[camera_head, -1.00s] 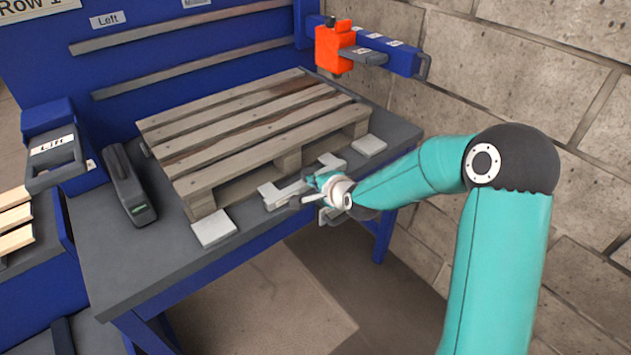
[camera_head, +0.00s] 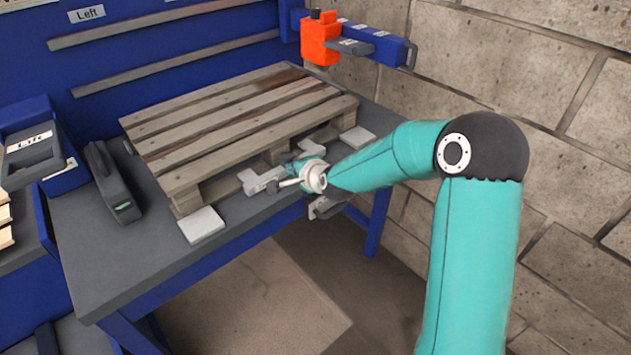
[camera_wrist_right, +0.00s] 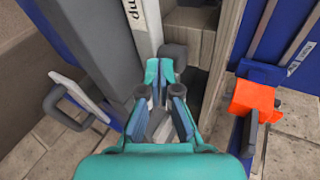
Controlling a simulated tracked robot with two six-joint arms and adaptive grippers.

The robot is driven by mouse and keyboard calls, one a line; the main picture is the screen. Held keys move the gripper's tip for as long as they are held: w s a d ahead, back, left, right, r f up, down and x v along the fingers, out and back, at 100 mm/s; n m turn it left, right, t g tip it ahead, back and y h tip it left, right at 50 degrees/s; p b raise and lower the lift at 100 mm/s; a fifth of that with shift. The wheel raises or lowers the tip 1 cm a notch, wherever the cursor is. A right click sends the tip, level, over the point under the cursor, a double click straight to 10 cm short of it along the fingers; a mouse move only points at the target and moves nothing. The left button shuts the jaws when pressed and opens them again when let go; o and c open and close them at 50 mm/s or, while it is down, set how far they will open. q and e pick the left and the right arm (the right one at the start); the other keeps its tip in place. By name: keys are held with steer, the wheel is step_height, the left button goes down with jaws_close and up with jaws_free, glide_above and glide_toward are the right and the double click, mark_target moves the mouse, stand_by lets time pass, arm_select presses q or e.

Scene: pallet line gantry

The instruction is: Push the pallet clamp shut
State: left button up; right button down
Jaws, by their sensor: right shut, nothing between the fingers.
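The pallet clamp (camera_head: 262,181) is a pale grey bracket at the front edge of the table, close against the wooden pallet (camera_head: 225,115). Its middle is partly hidden by my right gripper, so I cannot tell how far it is closed. My right gripper (camera_head: 297,162) is shut and empty, at the clamp, pointing towards the pallet. In the right wrist view my right gripper (camera_wrist_right: 164,75) has its fingertips close to a dark grey knob (camera_wrist_right: 173,54), beside a pale labelled bar (camera_wrist_right: 145,25). I cannot tell whether they touch. My left gripper is not in view.
Pale plates lie near the pallet's left front corner (camera_head: 202,224) and right side (camera_head: 357,138). A dark grey device (camera_head: 113,181) stands left of the pallet. An orange block (camera_head: 321,41) sits on a blue rail at the back right. A block wall (camera_head: 530,75) bounds the right.

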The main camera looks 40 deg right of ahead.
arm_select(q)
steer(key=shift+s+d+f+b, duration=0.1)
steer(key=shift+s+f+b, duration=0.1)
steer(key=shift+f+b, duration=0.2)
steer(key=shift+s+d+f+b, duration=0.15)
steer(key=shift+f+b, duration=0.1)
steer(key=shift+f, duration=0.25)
arm_select(e)
steer(key=f+v, duration=0.1)
steer(key=v, duration=1.1)
steer(key=shift+s, duration=0.55)
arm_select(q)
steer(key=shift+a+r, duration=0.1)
arm_select(e)
steer(key=shift+a+r, duration=0.1)
